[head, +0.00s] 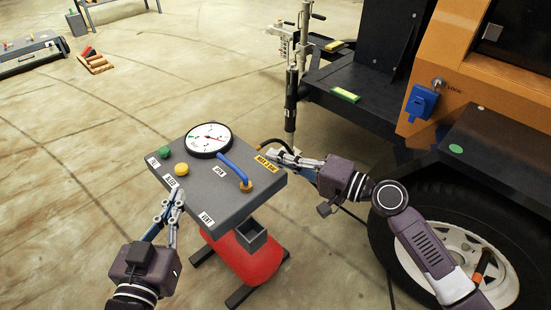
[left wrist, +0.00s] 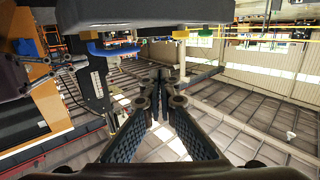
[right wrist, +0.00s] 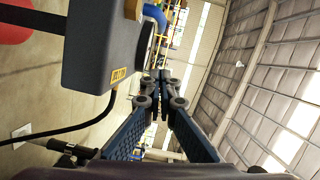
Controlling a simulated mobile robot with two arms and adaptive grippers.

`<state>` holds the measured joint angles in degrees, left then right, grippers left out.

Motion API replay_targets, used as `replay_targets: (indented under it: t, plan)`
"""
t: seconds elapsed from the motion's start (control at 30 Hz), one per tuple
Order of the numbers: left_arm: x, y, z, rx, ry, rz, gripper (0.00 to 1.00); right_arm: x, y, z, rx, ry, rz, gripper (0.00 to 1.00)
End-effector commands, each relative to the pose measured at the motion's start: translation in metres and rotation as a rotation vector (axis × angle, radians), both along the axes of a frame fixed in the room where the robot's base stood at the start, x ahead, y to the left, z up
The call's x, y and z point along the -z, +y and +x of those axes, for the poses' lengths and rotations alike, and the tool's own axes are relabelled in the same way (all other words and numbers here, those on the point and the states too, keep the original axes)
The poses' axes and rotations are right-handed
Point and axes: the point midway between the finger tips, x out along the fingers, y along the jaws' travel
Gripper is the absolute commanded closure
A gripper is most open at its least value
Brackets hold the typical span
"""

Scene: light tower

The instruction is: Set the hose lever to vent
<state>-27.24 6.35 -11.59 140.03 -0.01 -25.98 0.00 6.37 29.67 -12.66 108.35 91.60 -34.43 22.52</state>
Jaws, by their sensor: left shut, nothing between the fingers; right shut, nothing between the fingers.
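The blue lever (head: 234,168) sits on top of the grey panel box (head: 228,205). It runs from a brass-coloured pivot (head: 246,186) up and left toward the gauge. White labels lie near it, one left of the lever (head: 219,172) and one at the front edge (head: 206,218); their small text is hard to read. My left gripper (head: 180,193) is shut and empty over the panel's front-left edge, apart from the lever. My right gripper (head: 271,155) is shut and empty by the far-right edge, near a yellow label (head: 265,164). The lever also shows in the right wrist view (right wrist: 154,14).
A round gauge (head: 208,140), a green button (head: 165,152) and a yellow button (head: 182,169) share the panel top. A red tank (head: 252,260) stands below. The orange machine (head: 455,85) and its wheel (head: 450,250) stand at the right.

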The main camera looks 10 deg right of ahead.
Motion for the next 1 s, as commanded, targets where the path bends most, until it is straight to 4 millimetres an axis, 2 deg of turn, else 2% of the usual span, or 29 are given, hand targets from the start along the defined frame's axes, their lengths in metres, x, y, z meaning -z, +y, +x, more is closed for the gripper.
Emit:
replay_targets:
  t: [0.3, 0.37, 0.6, 1.0]
  plan:
    - [-0.005, -0.001, 0.000, 0.001, -0.030, -0.008, 1.00, 0.003, 0.054, 0.045, -0.001, -0.001, 0.003, 1.00]
    - [-0.010, -0.001, 0.001, 0.002, -0.038, -0.010, 1.00, 0.005, 0.062, 0.039, -0.002, 0.002, 0.001, 1.00]
    - [0.008, 0.002, -0.001, -0.003, 0.039, 0.010, 1.00, 0.010, 0.081, 0.024, 0.002, 0.001, 0.002, 1.00]
    - [0.012, 0.002, -0.002, -0.004, 0.052, 0.014, 1.00, 0.011, 0.084, 0.022, 0.002, 0.000, 0.001, 1.00]
